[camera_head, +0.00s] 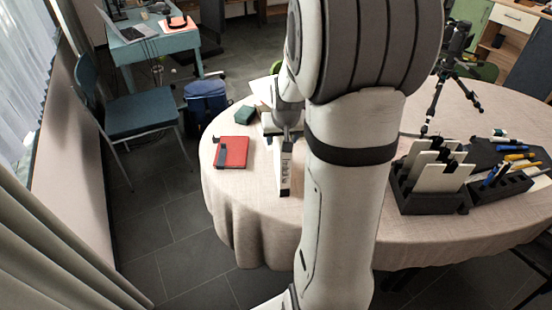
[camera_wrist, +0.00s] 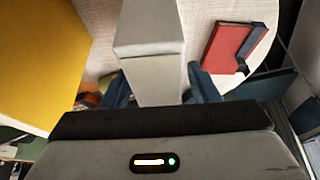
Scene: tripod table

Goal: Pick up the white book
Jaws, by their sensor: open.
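The white book (camera_head: 284,168) stands upright on the round table (camera_head: 225,185), with dark lettering on its narrow side, left of my arm in the head view. In the wrist view the white book (camera_wrist: 150,35) is a pale upright block between my fingers. My gripper (camera_wrist: 158,84) is open, with one dark finger on each side of the book. I cannot tell whether either finger touches it. In the head view my arm hides part of the table, and the fingertips are hard to make out at the book's upper end.
A red book (camera_head: 231,152) with a black item lies left of the white book. A small green box (camera_head: 244,114) is behind it. A large yellow surface (camera_wrist: 40,50) is close on the left in the wrist view. A black rack (camera_head: 432,195) and tripod (camera_head: 435,100) stand right.

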